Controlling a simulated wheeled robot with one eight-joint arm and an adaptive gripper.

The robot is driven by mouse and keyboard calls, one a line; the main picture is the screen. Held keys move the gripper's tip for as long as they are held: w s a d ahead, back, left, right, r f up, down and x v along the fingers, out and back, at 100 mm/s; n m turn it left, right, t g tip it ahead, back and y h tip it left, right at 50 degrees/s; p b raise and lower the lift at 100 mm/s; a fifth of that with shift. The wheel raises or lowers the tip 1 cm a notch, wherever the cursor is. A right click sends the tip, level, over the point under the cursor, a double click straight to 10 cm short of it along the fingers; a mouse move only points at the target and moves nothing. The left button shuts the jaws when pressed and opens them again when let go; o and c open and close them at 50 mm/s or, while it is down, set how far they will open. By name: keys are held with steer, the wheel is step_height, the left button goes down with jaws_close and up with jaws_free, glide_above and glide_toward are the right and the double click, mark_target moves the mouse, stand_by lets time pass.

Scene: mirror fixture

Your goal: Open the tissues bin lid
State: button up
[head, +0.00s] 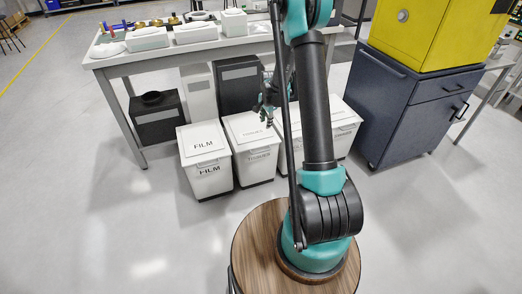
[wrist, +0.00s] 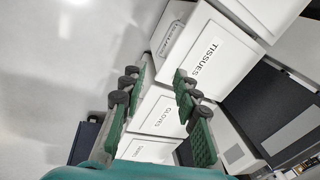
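The tissues bin (head: 254,161) is white with a dark base and stands between the film bin and the other white bins. Its lid (head: 245,127) lies flat and looks closed. In the wrist view the lid (wrist: 212,40) bears the word TISSUES, and part of the bin's labelled front shows to its left. My gripper (head: 268,107) is above the right part of the tissues bin in the head view. In the wrist view my gripper (wrist: 157,84) has its green fingers spread apart with nothing between them. I cannot tell the exact height of the fingertips over the bins.
The film bin (head: 207,176) stands to the left. The gloves bin (wrist: 160,112) lies below the fingers in the wrist view. A table (head: 165,55) with trays stands behind, a dark blue cabinet (head: 402,115) to the right. The floor in front is clear.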

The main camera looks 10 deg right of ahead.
steer(key=w+f+m, duration=0.1)
steer(key=w+f, duration=0.1)
steer(key=f, duration=0.7)
steer(key=w+f+m, duration=0.1)
steer(key=w+f, duration=0.2)
steer(key=f, duration=0.5)
steer(key=w+a+f, duration=0.1)
steer(key=w+f, duration=0.2)
steer(key=f, duration=0.6)
steer(key=shift+f+m, duration=0.3)
steer(key=shift+m, duration=0.1)
jaws_close()
